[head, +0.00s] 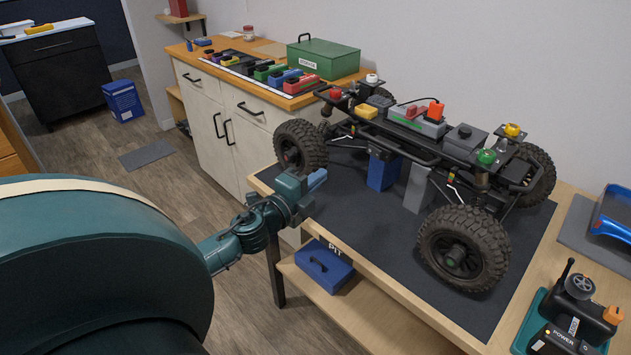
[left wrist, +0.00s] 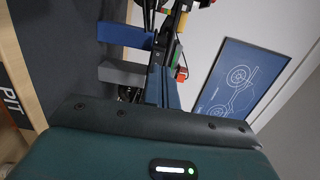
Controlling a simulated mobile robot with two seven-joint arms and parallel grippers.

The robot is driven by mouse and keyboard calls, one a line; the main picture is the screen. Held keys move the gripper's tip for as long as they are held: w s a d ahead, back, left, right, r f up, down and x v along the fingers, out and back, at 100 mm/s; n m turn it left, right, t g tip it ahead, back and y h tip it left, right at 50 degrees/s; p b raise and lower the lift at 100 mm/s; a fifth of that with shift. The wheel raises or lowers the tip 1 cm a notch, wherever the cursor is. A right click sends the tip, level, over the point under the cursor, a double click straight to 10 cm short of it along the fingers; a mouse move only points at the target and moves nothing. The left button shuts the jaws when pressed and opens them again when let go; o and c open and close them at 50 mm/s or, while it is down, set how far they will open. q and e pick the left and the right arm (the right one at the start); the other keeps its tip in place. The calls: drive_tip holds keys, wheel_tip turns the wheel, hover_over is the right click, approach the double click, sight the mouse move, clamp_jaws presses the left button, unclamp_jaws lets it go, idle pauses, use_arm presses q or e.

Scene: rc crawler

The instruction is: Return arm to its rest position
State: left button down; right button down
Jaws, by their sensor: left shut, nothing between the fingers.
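My left arm comes in from the left in the head view. Its gripper (head: 316,180) is shut and empty, with blue fingertips pointing up and right near the left edge of the workbench mat (head: 345,215). The gripper is beside the crawler's near-left wheel (head: 301,146) and looks apart from it, though the gap is hard to judge. In the left wrist view the shut blue fingers (left wrist: 160,85) point toward the crawler's underside. My right gripper is not in view.
The RC crawler (head: 430,130) stands on a blue block (head: 382,171) and a grey block (head: 416,187). A radio transmitter (head: 575,315) sits at the front right. Open floor lies left of the bench.

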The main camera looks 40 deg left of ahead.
use_arm(q)
drive_tip(key=shift+s, duration=0.15)
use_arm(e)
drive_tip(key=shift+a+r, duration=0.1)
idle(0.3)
